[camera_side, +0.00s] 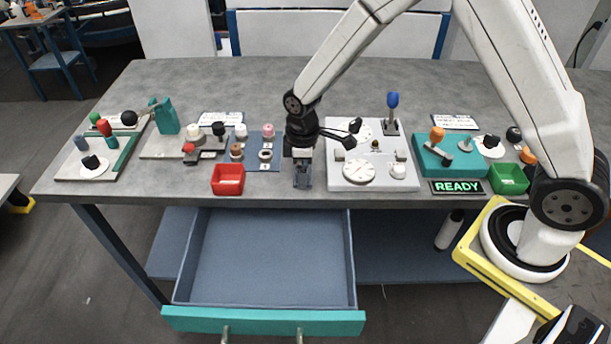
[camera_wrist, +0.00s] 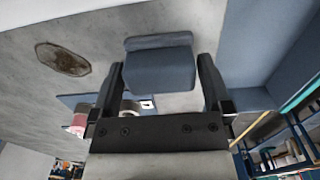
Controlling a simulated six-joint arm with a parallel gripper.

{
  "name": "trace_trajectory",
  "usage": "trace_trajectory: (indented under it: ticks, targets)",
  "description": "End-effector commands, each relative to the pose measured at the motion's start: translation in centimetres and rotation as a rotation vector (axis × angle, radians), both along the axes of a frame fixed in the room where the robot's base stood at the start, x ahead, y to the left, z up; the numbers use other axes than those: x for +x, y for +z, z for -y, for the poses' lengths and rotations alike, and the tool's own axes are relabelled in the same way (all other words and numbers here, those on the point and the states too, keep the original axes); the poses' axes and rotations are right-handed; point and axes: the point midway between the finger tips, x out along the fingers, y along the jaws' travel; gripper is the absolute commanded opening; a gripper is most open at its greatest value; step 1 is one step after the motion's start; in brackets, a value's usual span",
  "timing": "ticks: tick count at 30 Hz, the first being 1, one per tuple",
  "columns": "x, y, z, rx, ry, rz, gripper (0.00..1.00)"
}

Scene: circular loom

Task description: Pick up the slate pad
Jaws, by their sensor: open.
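The slate pad (camera_wrist: 160,68) is a blue-grey block between my fingers in the wrist view. Narrow gaps appear on either side of it; whether a finger touches it I cannot tell. My gripper (camera_wrist: 159,82) is open around it. In the side view my gripper (camera_side: 303,181) points down at the front edge of the table, between the red bin and the grey control panel. The pad is small and hard to separate from the dark fingers there.
A red bin (camera_side: 228,180) and a blue-grey mat (camera_side: 255,160) with small parts are to the left. The grey control panel (camera_side: 379,181) with knobs is close on the right. An open drawer (camera_side: 265,265) extends below the table's front edge. A READY sign (camera_side: 457,187) is lit.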

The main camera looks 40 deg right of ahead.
Motion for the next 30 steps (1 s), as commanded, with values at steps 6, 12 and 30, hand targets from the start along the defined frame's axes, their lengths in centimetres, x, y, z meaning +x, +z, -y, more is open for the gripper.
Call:
trace_trajectory:
  ticks: [6,12,30]
  targets:
    - [0.02,0.00,-0.01,0.001,0.000,0.001,1.00]
    - [0.03,0.02,-0.01,0.000,0.000,0.001,1.00]
    - [0.05,0.20,-0.02,0.000,0.000,0.001,0.29]
